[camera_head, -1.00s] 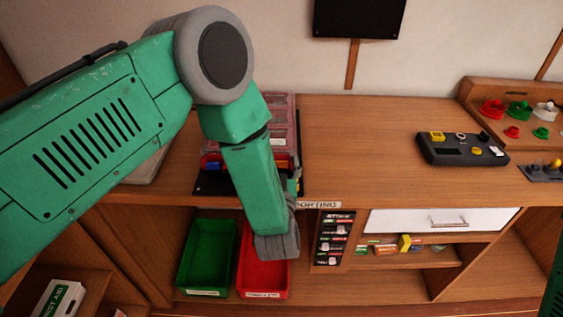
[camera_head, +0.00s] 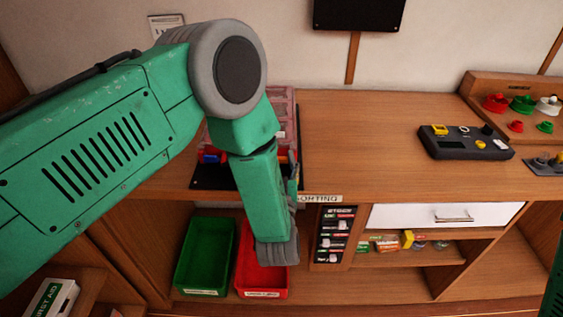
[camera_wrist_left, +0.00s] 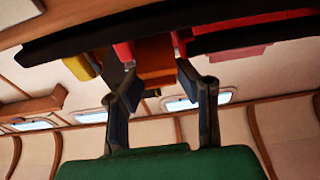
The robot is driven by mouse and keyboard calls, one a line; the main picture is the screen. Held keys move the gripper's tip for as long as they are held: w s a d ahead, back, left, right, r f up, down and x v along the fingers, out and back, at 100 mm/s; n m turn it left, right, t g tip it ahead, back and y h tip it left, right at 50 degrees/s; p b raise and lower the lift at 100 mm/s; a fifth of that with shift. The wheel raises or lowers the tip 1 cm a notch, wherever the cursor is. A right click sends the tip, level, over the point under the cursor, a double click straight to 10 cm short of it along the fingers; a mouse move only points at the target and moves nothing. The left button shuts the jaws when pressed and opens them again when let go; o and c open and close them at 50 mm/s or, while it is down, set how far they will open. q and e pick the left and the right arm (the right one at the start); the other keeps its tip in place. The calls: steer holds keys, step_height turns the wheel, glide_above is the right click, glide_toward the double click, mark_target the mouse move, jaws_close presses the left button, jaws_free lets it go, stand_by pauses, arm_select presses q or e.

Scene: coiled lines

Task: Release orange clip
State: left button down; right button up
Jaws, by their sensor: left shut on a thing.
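In the left wrist view, my left gripper (camera_wrist_left: 157,76) has its two dark fingers on either side of an orange clip (camera_wrist_left: 155,56) and is shut on it. The clip sits at the edge of a dark panel (camera_wrist_left: 90,37), with red pieces close beside it. Whether the clip is still fixed there cannot be told. In the head view, my left arm reaches down in front of the clear-lidded red case (camera_head: 283,108) on the counter, and its forearm hides the clip and most of the gripper. My right gripper is out of view.
A green bin (camera_head: 205,255) and a red bin (camera_head: 262,280) stand on the shelf below. A dark control box (camera_head: 465,143) lies on the counter (camera_head: 370,140) at the right. A white drawer (camera_head: 420,215) is shut. The middle counter is clear.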

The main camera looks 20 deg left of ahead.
arm_select(q)
steer(key=c, duration=1.2)
jaws_free()
steer(key=shift+o, duration=0.2)
